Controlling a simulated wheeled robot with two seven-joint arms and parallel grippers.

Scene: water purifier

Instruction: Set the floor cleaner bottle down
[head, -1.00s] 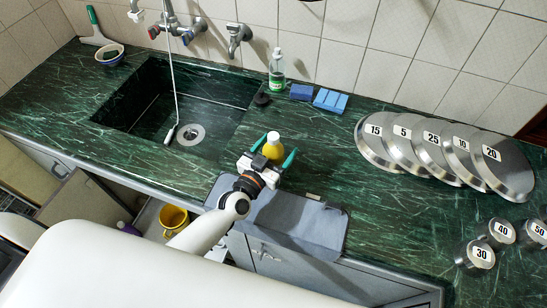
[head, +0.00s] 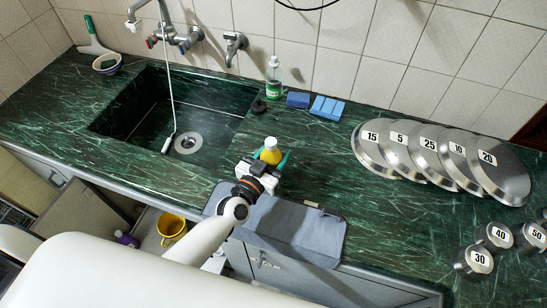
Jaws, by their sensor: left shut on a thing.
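The floor cleaner bottle (head: 271,152) is yellow with a pale cap and stands about upright over the green marble counter (head: 330,175), to the right of the sink. My left gripper (head: 270,161) is shut on it, with teal fingers on both sides. The gripper body hides the bottle's lower part, so I cannot tell whether its base touches the counter. My right gripper is not in view.
A grey cloth (head: 290,225) hangs over the counter's front edge. The sink (head: 180,115) is at left. A clear green-labelled bottle (head: 273,80) and blue sponges (head: 327,107) stand behind. Numbered metal lids (head: 425,152) and numbered canisters (head: 480,260) occupy the right.

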